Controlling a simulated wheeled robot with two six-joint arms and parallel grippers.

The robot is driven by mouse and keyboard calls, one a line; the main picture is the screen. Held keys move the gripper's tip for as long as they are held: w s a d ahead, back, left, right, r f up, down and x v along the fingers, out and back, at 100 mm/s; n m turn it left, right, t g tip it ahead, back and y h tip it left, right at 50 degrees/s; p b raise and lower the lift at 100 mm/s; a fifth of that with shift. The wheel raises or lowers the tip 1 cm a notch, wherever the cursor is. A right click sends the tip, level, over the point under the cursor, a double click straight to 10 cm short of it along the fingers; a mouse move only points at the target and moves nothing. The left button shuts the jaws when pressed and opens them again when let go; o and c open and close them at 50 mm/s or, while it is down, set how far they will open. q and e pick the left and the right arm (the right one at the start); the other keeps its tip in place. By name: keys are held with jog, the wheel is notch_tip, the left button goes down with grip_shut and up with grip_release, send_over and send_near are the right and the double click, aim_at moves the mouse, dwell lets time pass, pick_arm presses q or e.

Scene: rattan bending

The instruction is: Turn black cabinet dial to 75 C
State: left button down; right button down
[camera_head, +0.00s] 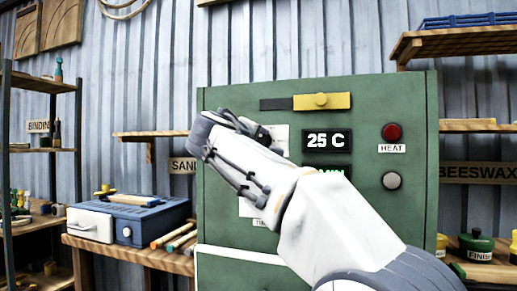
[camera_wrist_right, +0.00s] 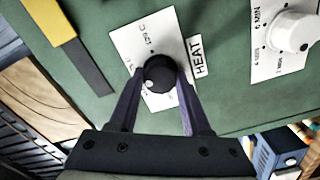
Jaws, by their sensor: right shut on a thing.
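The green cabinet (camera_head: 360,95) stands ahead, with a display (camera_head: 326,141) that reads 25 C. In the right wrist view the black dial (camera_wrist_right: 159,72) sits on a white scale plate (camera_wrist_right: 142,40) beside a HEAT label (camera_wrist_right: 198,57). My right gripper (camera_wrist_right: 160,84) has one finger on each side of the black dial and is shut on it. In the head view my right gripper (camera_head: 232,132) reaches across the cabinet front and hides most of the dial and its plate. My left gripper is not in view.
A white dial (camera_wrist_right: 290,32) with minute marks is on the same panel. A red HEAT lamp (camera_head: 392,133), a grey button (camera_head: 391,180) and a yellow slider (camera_head: 321,101) are on the cabinet. A blue box (camera_head: 135,215) stands on the bench at left.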

jog(key=shift+f+m+b, duration=0.15)
jog(key=shift+m+b, duration=0.4)
jog(key=shift+m, duration=1.15)
jog(key=shift+c, duration=1.8)
grip_release()
jog(key=b+v, duration=0.2)
jog(key=v, duration=0.8)
jog(key=shift+s, duration=0.25)
